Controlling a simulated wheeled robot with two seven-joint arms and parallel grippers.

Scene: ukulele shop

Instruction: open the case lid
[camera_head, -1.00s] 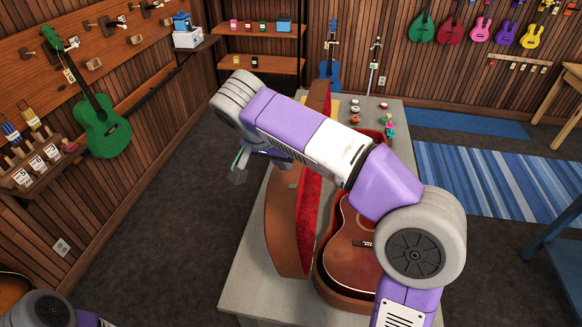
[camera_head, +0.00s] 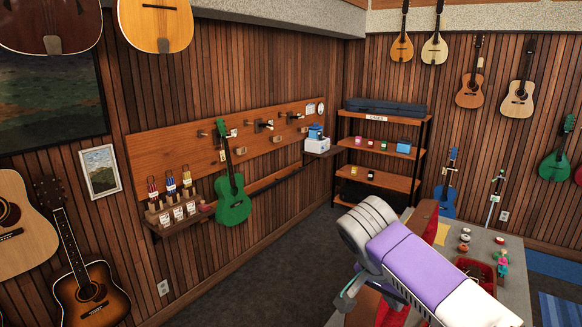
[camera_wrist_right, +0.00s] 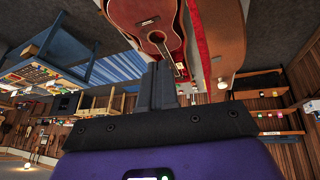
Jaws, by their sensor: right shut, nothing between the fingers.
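The case lid (camera_head: 364,309) stands up from the table, brown outside with a red lining, mostly hidden behind my right arm in the head view. In the right wrist view the lid (camera_wrist_right: 228,35) is raised beside the open case, where a reddish-brown guitar (camera_wrist_right: 150,18) lies. My right gripper (camera_head: 350,290) is on the lid's outer side, partly hidden by its own wrist. In the right wrist view its fingers (camera_wrist_right: 163,84) are together and empty, seemingly apart from the lid. My left gripper is not in view.
The grey table (camera_head: 512,272) carries small pots (camera_head: 465,238) and a small figure (camera_head: 502,262) beyond the case. A green ukulele (camera_head: 233,200) hangs on the left wall rack. A shelf unit (camera_head: 378,180) stands at the back. The dark floor (camera_head: 270,270) left of the table is clear.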

